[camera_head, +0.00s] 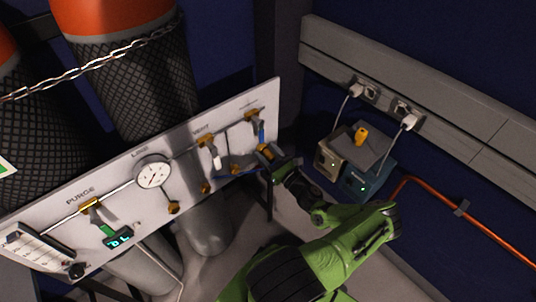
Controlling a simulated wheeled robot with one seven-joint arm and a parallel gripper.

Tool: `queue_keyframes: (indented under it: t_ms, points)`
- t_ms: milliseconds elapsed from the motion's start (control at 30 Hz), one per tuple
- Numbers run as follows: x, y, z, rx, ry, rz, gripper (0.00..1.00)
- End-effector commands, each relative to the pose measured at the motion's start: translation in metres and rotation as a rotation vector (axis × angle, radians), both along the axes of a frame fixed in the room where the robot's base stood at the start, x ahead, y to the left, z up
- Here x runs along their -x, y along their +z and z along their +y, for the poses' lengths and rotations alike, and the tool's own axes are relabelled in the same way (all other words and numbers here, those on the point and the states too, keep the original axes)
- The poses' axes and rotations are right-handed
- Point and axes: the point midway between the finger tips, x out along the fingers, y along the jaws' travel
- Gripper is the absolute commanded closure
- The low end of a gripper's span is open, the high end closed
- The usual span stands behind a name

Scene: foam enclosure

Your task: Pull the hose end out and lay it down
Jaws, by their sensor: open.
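A white valve panel (130,195) runs along the lower left with a gauge, coloured levers and several brass fittings. My gripper (267,156) is open at the panel's right end, below a blue lever (261,132). A brass fitting (265,152) shows at its fingertips; I cannot tell whether the fingers touch it. A short blue piece (245,172), perhaps part of the hose, shows just left of my gripper. The hose end is too small and partly hidden to make out for sure.
Chained gas cylinders (140,85) stand behind the panel. Two small boxes (368,182) sit right of my gripper, with a yellow object (361,135) on top and white cables to wall sockets (405,113). A copper pipe (480,228) runs along the right wall.

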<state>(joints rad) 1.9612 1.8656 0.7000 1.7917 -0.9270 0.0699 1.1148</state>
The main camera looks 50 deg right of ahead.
Motion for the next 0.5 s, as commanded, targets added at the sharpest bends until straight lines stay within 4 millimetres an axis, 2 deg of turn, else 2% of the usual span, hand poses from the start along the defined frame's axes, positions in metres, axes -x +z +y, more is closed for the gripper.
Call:
queue_keyframes:
  t_ms: [67,433,467,500]
  points:
    - [0.0001,0.0001,-0.0001,0.000,-0.001,-0.001,0.43]
    - [0.0001,0.0003,-0.0001,0.000,-0.001,-0.001,0.99]
    - [0.0001,0.0003,-0.0001,0.000,-0.001,-0.001,1.00]
    - [0.0001,0.0003,-0.0002,0.000,-0.001,-0.001,0.54]
